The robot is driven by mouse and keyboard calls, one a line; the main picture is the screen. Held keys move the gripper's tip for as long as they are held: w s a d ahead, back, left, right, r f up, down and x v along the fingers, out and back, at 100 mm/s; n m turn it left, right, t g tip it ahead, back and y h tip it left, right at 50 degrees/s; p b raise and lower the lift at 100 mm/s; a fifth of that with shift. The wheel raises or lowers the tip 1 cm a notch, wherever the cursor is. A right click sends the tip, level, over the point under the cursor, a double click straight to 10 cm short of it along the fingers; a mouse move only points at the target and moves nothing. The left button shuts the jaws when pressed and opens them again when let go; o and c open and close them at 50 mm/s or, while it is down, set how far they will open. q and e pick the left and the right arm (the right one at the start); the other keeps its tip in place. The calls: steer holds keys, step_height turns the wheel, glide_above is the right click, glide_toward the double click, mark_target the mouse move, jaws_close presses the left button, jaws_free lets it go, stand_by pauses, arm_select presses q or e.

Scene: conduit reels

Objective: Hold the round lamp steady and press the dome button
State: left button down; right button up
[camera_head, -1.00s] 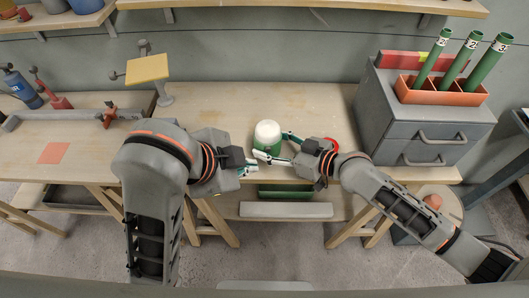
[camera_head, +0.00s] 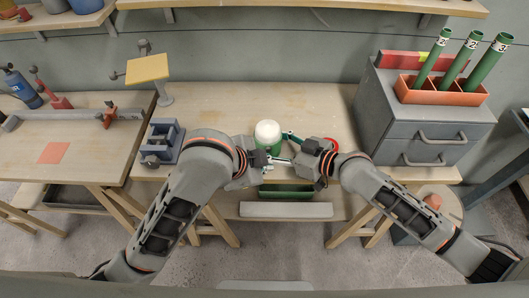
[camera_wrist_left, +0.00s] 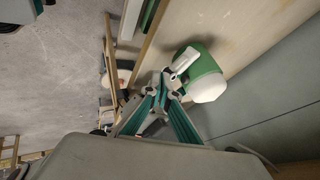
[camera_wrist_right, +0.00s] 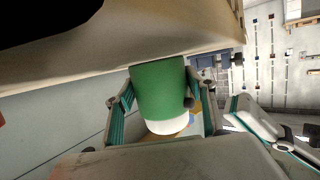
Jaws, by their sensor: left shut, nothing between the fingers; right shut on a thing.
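The round lamp (camera_head: 267,132) has a green body and a white dome top, and stands upright near the table's front edge. My right gripper (camera_head: 284,147) is shut on its green body from the right; in the right wrist view the body (camera_wrist_right: 160,90) sits between the fingers. My left gripper (camera_head: 272,160) is shut and empty, just in front of the lamp. In the left wrist view its fingertips (camera_wrist_left: 170,82) are close beside the lamp (camera_wrist_left: 206,68); I cannot tell whether they touch. A small dark round part (camera_wrist_right: 188,102) shows beside the green body; I cannot tell whether it is the button.
A grey drawer cabinet (camera_head: 418,130) with an orange holder of green tubes (camera_head: 462,62) stands at the right. A red ring (camera_head: 431,143) lies near it. A grey-blue clamp-like fixture (camera_head: 162,141) and a yellow plate stand (camera_head: 147,68) are at the left. The table behind the lamp is clear.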

mark_target(266, 148)
arm_select(q)
steer(key=shift+w+a+r, duration=0.1)
steer(key=shift+w+r, duration=0.1)
steer(key=shift+w, duration=1.45)
steer(key=shift+w, duration=0.95)
steer(key=shift+a, duration=0.1)
arm_select(e)
steer(key=shift+s+a, duration=0.1)
